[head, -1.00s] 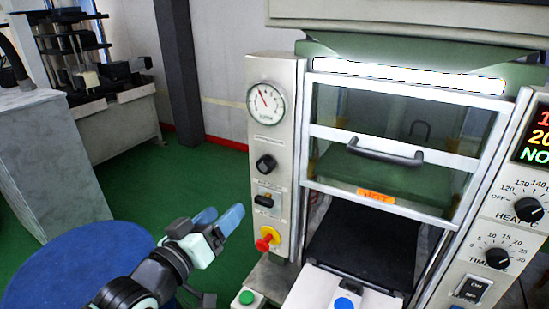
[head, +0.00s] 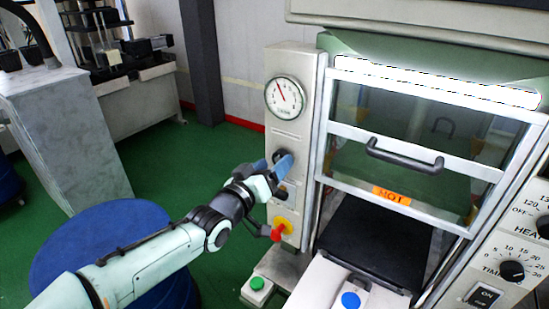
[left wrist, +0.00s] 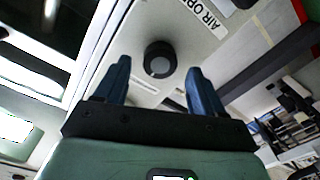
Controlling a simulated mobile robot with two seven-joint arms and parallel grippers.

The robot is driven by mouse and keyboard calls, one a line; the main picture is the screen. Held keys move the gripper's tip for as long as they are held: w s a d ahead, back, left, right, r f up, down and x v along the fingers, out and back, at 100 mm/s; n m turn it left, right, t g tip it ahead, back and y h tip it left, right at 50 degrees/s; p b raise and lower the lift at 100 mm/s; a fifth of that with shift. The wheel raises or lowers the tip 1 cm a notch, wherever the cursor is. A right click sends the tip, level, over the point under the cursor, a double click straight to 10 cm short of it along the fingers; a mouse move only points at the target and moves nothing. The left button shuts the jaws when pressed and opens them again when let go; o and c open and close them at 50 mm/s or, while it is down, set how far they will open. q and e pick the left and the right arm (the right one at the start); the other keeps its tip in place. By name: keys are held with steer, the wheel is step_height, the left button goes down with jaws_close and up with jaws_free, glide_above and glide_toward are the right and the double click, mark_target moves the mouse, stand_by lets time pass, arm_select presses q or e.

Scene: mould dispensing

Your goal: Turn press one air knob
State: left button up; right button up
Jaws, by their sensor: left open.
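The black air knob (left wrist: 160,60) is on the light panel left of the press door, under the gauge (head: 285,97). In the left wrist view it lies between and just beyond the two blue fingertips, with a label reading "AIR OP..." beside it. My left gripper (head: 278,166) is open in front of the panel at knob height. It also shows in the left wrist view (left wrist: 157,80), fingers on either side of the knob's line. In the head view the fingers partly cover the knob (head: 279,155). I cannot tell whether they touch it. My right gripper is not in view.
Below the knob are a red button on a yellow base (head: 280,230) and a green button (head: 257,284). The press door with its dark handle (head: 404,155) is to the right. A blue drum (head: 85,240) stands under my left arm.

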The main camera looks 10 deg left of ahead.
arm_select(q)
steer(key=shift+x, duration=0.8)
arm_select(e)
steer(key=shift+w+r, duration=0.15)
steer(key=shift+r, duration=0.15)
arm_select(q)
steer(key=shift+s, duration=0.1)
steer(key=c, duration=1.1)
steer(key=shift+o, duration=0.2)
steer(key=shift+m+b, duration=2.2)
steer(key=shift+m, duration=0.7)
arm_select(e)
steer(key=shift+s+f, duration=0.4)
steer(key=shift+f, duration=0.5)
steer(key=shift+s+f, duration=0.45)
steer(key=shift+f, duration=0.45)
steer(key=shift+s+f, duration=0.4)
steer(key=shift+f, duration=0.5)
arm_select(q)
steer(key=o, duration=1.1)
steer(key=shift+c, duration=0.2)
